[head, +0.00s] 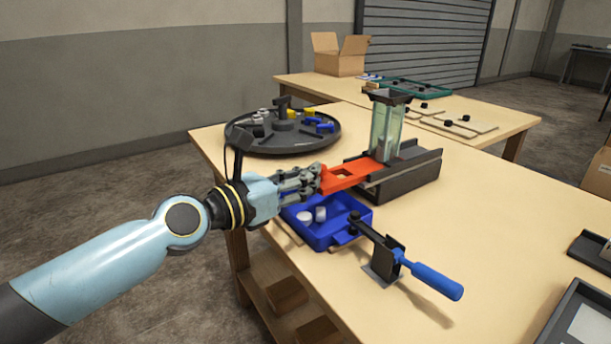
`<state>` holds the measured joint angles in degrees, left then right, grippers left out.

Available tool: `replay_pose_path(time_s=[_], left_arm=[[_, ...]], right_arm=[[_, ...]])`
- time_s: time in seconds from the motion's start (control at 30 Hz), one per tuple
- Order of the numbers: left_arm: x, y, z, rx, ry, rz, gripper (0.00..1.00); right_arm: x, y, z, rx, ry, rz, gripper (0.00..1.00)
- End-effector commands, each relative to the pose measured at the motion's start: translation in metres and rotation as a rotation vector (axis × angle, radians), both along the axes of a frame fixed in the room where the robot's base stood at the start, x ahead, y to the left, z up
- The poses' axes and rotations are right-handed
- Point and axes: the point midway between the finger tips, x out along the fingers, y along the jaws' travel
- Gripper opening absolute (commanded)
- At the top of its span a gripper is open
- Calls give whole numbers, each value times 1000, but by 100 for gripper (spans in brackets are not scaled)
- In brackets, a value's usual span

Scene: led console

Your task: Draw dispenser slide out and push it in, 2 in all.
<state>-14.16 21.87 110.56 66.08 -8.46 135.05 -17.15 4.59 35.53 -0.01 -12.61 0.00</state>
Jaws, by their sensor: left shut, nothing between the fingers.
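The dispenser (419,165) stands on the wooden table, a dark base with a clear upright magazine (386,130). Its orange-red slide (345,176) sticks out of the base toward the left. My left gripper (317,180) is at the slide's outer end, its fingers shut with nothing between them; it looks close to or touching that end, and I cannot tell which. A blue tray (318,235) sits below the slide, with a few whitish round pieces (313,215) in it. My right gripper is not in view.
A blue-handled lever clamp (408,267) stands in front of the blue tray. A round dark carousel (283,137) with small parts lies behind my left gripper. Dark trays (590,318) lie at the right edge. The table's middle right is clear.

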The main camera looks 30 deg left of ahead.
Motion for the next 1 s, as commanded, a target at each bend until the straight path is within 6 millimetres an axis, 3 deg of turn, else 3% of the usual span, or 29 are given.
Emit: replay_pose_path(time_s=[0.17,0.4,0.53,0.7,1.0], left_arm=[[15,-5,2,-3,-2,5,0],[74,-30,3,-7,-3,3,0],[97,-40,1,-2,-1,2,0],[107,-45,0,0,0,0,0],[108,-45,1,-1,-1,-1,0]], right_arm=[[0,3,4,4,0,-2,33],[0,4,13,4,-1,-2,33],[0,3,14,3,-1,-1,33],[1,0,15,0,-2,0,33],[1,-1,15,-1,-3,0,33]])
